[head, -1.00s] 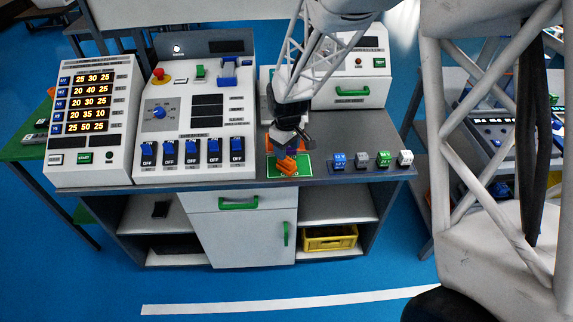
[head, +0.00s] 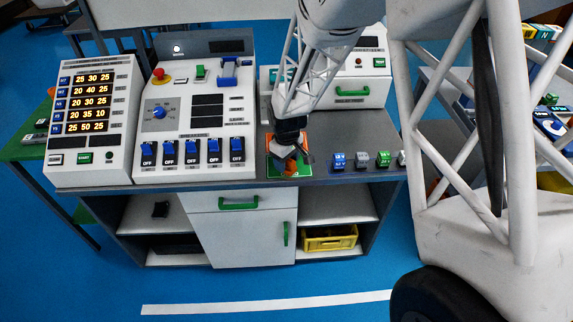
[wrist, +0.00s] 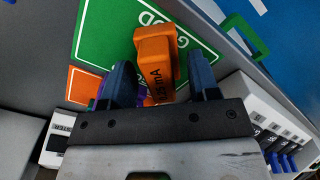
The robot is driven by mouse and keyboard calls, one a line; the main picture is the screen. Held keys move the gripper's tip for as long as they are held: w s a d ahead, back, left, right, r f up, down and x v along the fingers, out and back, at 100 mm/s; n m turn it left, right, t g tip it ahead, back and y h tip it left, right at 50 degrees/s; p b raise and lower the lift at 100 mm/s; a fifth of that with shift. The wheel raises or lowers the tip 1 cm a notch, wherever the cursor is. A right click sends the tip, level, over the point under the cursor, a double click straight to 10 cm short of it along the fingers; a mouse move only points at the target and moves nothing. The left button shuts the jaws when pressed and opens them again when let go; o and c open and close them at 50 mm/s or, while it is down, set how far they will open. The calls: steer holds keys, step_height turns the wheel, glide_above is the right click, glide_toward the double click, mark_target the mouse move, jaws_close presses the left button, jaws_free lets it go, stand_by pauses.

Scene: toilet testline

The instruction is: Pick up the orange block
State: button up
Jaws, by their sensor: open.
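The orange block (wrist: 155,50), with dark "mA" lettering on its side, stands on the green part of a small sign-like mat (wrist: 105,35) in the wrist view. My gripper (wrist: 160,65) is open, with one dark blue finger on each side of the block; I cannot tell whether either finger touches it. A purple thing shows partly behind the left finger. In the head view my gripper (head: 289,154) is over the mat (head: 275,172) on the worktop and hides most of the block (head: 291,167).
Blue (head: 338,161), grey (head: 361,160), green (head: 383,159) and white blocks stand in a row to the right on the worktop. A switch panel (head: 195,120) stands close on the left. A white box with a green handle (head: 352,93) stands behind.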

jaws_close()
steer(key=shift+r, duration=0.15)
stand_by(0.4)
steer(key=shift+r, duration=0.5)
steer(key=shift+s+r, duration=0.15)
steer(key=shift+r, duration=0.45)
steer(key=shift+s+r, duration=0.15)
steer(key=shift+r, duration=0.45)
steer(key=s+d+r, duration=0.1)
steer(key=s+d, duration=0.2)
steer(key=s, duration=1.2)
steer(key=shift+d+r, duration=0.15)
